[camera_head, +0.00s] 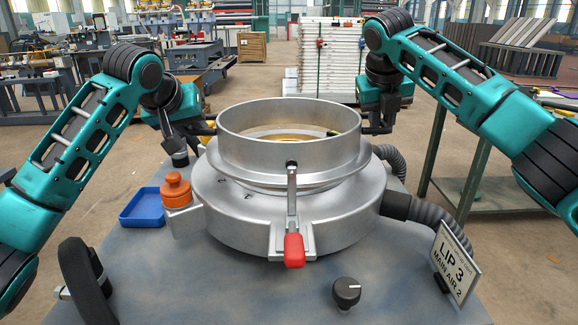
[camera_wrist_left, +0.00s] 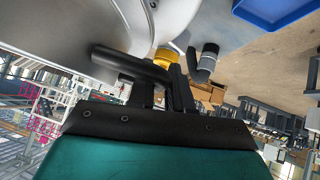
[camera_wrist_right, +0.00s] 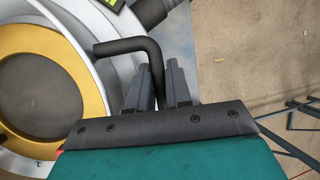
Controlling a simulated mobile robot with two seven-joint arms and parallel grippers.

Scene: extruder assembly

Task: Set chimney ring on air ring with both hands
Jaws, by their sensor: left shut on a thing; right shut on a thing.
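The chimney ring (camera_head: 290,150), a silver flanged cylinder, is level and centred over the broad silver air ring (camera_head: 240,220). I cannot tell whether its underside touches the air ring. My left gripper (camera_head: 207,130) is at its left side, shut on a black bent handle (camera_wrist_left: 125,65), seen in the left wrist view. My right gripper (camera_head: 372,126) is at its right side, shut on a matching black handle (camera_wrist_right: 128,46), seen in the right wrist view. A gold ring (camera_wrist_right: 88,128) shows inside the opening. The flange hides the seat.
A red-handled latch (camera_head: 293,250) stands at the air ring's front. An orange-capped part (camera_head: 176,190) and a blue tray (camera_head: 142,218) are to the left. Dark hoses (camera_head: 440,215) and a LIP 3 sign (camera_head: 455,264) are right. A black knob (camera_head: 347,292) is in front.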

